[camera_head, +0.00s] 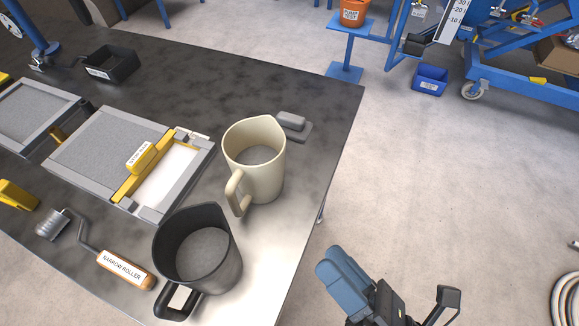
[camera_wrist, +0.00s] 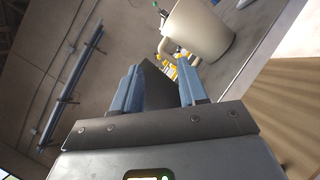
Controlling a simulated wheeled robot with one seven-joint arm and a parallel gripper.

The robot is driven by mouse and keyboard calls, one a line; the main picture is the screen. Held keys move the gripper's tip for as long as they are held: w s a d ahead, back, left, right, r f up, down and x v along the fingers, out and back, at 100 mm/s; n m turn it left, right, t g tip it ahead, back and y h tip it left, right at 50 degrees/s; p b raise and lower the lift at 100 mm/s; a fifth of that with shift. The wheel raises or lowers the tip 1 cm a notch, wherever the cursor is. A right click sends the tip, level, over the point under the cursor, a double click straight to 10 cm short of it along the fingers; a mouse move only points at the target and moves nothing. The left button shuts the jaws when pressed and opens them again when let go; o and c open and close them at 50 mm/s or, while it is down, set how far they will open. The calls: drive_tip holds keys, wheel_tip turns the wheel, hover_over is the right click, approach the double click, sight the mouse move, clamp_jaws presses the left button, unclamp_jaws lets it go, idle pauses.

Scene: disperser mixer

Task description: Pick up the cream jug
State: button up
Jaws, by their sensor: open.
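The cream jug (camera_head: 258,165) stands upright near the right edge of the dark table, its handle towards the front left. It also shows, tilted by the camera angle, at the top of the wrist view (camera_wrist: 202,30). A black jug (camera_head: 199,250) stands just in front of it and to its left. My gripper (camera_head: 337,262) is off the table's right edge, to the right of and in front of the cream jug, apart from it. In the wrist view its blue fingers (camera_wrist: 158,72) are spread with a gap between them; the cream jug lies beyond them.
A small grey block (camera_head: 291,121) lies right behind the cream jug. A grey-framed tray (camera_head: 105,150) with a yellow bar is to the left. A narrow roller (camera_head: 124,269) lies at the front left. Floor right of the table is open.

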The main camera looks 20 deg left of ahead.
sight(240, 208)
drive_tip(key=w+a+f+n+g, duration=0.1)
drive_tip(key=a+n+g, duration=0.2)
drive_tip(key=n, duration=0.1)
drive_tip(key=w+a+f+n+g, duration=0.1)
drive_tip(key=w+a+n+g, duration=0.1)
drive_tip(key=n, duration=0.3)
drive_tip(key=w+a+f+n+g, duration=0.1)
drive_tip(key=a+n+g, duration=0.2)
drive_tip(key=a+n, duration=0.2)
drive_tip(key=shift+w+a+f+g, duration=0.1)
drive_tip(key=shift+w+f+g, duration=0.05)
drive_tip(key=shift+w+g, duration=0.2)
drive_tip(key=shift+a+n+g, duration=0.25)
drive_tip(key=shift+a+n, duration=0.15)
drive_tip(key=shift+w+a+p, duration=0.2)
drive_tip(key=shift+a+p, duration=0.1)
drive_tip(key=shift+a, duration=0.95)
drive_tip(key=shift+w+a+p, duration=0.15)
drive_tip(key=shift+a+p, duration=0.15)
drive_tip(key=shift+a, duration=1)
drive_tip(key=shift+w+a+p, duration=0.2)
drive_tip(key=shift+a+p, duration=0.1)
drive_tip(key=shift+a, duration=0.95)
clamp_jaws()
